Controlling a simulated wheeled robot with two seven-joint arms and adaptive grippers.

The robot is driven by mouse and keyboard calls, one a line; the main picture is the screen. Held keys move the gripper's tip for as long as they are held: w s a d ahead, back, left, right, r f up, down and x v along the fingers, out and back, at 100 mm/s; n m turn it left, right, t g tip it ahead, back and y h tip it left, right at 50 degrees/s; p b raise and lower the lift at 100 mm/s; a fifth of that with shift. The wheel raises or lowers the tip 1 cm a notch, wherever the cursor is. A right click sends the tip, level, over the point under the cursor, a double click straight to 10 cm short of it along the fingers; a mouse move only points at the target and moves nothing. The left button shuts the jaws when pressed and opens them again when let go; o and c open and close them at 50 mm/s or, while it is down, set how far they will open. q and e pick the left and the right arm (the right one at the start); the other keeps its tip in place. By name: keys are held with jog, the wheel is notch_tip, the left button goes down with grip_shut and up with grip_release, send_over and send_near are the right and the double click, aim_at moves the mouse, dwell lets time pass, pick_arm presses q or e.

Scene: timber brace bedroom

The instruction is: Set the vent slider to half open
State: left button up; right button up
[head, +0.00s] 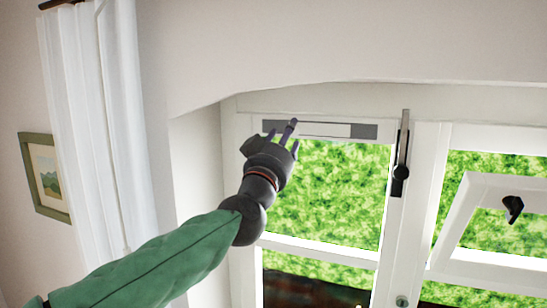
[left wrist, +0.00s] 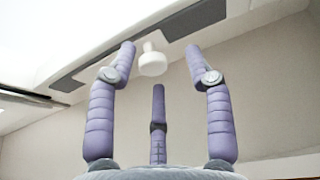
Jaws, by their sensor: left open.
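The vent (head: 364,131) is a long grey strip with a white plate (head: 328,130) along its middle, set in the frame above the left window pane. In the left wrist view the grey vent strip (left wrist: 95,68) runs diagonally behind a round white knob (left wrist: 152,62). My left gripper (head: 287,131) has purple fingers and reaches up to the left part of the vent. It is open, and the knob appears between its fingertips in the left wrist view (left wrist: 160,58); I cannot tell whether they touch. The fingers hide part of the vent in the head view. My right gripper is out of view.
A dark handle (head: 401,160) stands on the window post right of the vent. A casement (head: 485,200) with a black catch (head: 513,208) is at the right. A white curtain (head: 95,130) and a framed picture (head: 45,175) are at the left.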

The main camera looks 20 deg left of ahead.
pick_arm(q)
jog(key=v, duration=1)
jog(key=shift+a, duration=0.1)
jog(key=d+b+x, duration=0.1)
jog(key=x, duration=1.1)
dwell(0.4)
jog(key=shift+s, duration=0.15)
grip_shut()
